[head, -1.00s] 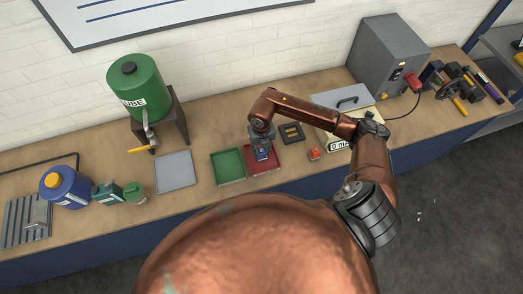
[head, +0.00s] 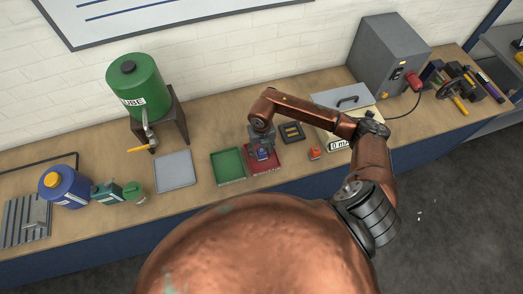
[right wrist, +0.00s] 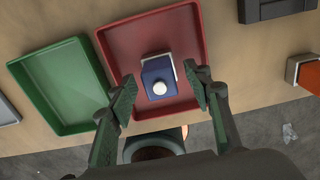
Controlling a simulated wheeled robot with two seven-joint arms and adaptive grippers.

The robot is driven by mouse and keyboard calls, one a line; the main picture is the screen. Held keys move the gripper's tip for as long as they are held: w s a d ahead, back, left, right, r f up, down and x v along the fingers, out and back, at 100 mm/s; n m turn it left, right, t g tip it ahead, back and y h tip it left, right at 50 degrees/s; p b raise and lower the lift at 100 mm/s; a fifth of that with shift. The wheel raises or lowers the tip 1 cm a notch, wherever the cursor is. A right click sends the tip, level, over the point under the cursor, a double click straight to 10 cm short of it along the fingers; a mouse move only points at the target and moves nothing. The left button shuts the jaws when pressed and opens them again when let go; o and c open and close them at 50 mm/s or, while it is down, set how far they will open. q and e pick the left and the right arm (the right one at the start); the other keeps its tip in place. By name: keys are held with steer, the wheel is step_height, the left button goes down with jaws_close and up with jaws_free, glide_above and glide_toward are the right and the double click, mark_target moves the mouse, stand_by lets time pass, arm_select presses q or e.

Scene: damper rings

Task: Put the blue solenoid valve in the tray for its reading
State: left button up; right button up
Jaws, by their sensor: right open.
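The blue solenoid valve (right wrist: 157,78) stands in the red tray (right wrist: 122,36) in the right wrist view. It has a pale round top and a silver part along its far side. In the head view the valve (head: 263,154) shows in the red tray (head: 275,167), just below my right gripper (head: 260,146). My right gripper (right wrist: 169,100) is open, with one green-padded finger on each side of the valve and a visible gap to both. A green tray (head: 229,166) sits just left of the red one and looks empty. My left gripper is in no view.
A dark block with yellow marks (head: 292,132) and an orange-topped part (head: 314,153) lie right of the red tray. A meter with a display (head: 340,145) is partly behind my arm. A grey plate (head: 174,171) and green drum (head: 138,88) are to the left.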

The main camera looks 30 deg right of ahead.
step_height(320, 180, up, 12)
stand_by(0.4)
steer(key=shift+f, duration=0.1)
jaws_close()
stand_by(0.7)
stand_by(1.0)
